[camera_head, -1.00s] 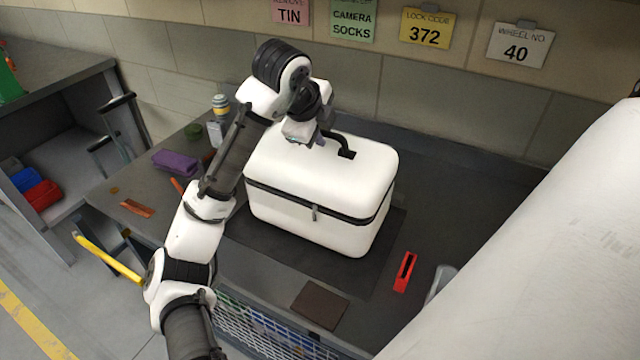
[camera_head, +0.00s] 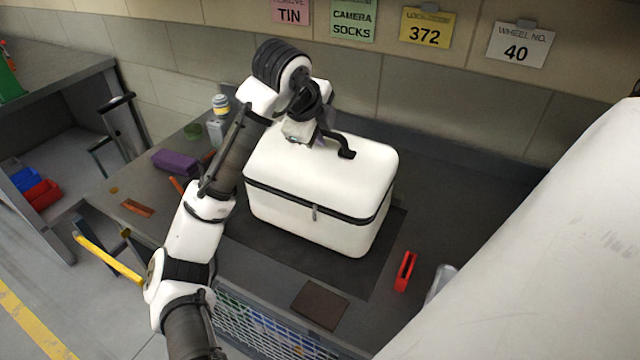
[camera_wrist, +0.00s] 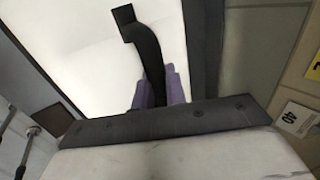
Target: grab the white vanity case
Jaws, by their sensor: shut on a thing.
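The white vanity case (camera_head: 312,200) sits upright on a dark mat on the counter, with a black zip band around it and a black handle (camera_head: 338,142) on its lid. My gripper (camera_head: 312,143) is at the left part of the handle, just above the lid. In the wrist view the handle (camera_wrist: 149,55) runs between my gripper's purple fingertips (camera_wrist: 158,90), which are shut on it. The white lid (camera_wrist: 85,65) lies behind it. The far end of the handle and the case's back are hidden.
A purple case (camera_head: 176,161) and a bottle (camera_head: 220,110) stand left of the case. A red item (camera_head: 405,271) and a brown pad (camera_head: 319,304) lie in front. A tiled wall with tags, including a yellow one (camera_head: 426,27), rises behind. The counter right of the case is mostly clear.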

